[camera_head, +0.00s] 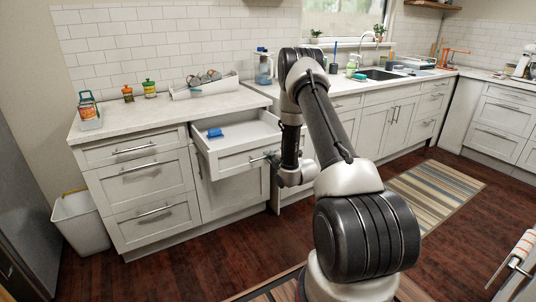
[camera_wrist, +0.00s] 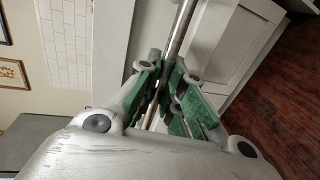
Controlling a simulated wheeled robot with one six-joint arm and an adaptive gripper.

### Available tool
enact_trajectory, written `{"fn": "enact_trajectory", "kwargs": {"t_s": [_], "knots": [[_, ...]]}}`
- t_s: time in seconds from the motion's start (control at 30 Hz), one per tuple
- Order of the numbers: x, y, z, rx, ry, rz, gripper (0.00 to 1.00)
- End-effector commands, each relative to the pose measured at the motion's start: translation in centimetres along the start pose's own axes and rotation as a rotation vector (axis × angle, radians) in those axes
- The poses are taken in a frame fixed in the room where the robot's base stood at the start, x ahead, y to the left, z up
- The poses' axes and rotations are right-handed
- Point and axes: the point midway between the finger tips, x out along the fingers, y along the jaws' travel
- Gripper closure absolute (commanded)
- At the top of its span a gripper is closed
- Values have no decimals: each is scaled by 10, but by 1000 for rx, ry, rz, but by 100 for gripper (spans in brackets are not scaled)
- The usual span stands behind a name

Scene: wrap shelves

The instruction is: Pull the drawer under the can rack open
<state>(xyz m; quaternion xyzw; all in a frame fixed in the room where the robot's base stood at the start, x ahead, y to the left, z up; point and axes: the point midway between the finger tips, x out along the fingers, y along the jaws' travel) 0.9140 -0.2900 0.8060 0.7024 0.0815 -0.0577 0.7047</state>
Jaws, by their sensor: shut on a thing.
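The drawer (camera_head: 236,149) under the can rack is pulled out from the cabinet, with a blue item (camera_head: 214,133) lying inside. The can rack (camera_head: 204,87) with several cans stands on the counter above it. My gripper (camera_head: 274,157) is at the drawer's front, at its bar handle, partly hidden by my arm in the head view. In the wrist view my gripper (camera_wrist: 165,95) has its green fingers shut around the metal handle (camera_wrist: 182,30).
Closed drawers (camera_head: 140,170) stand left of the open one, and a cabinet door lies below it. A white bin (camera_head: 80,222) is on the floor at left. Jars (camera_head: 149,88) and a bottle carrier (camera_head: 88,110) stand on the counter. The wood floor before the drawer is clear.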

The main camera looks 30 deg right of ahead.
Motion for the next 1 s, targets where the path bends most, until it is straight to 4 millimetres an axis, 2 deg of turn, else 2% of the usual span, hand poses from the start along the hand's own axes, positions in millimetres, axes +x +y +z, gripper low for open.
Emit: {"fn": "enact_trajectory", "kwargs": {"t_s": [0.23,0.67,0.7,0.8,1.0], "knots": [[-15,-4,0,1,0,-2,100],[-18,-5,0,1,1,-3,100],[-18,-5,0,1,1,-3,87],[-18,-4,0,0,0,-2,69],[-17,-4,0,0,0,-1,68]]}}
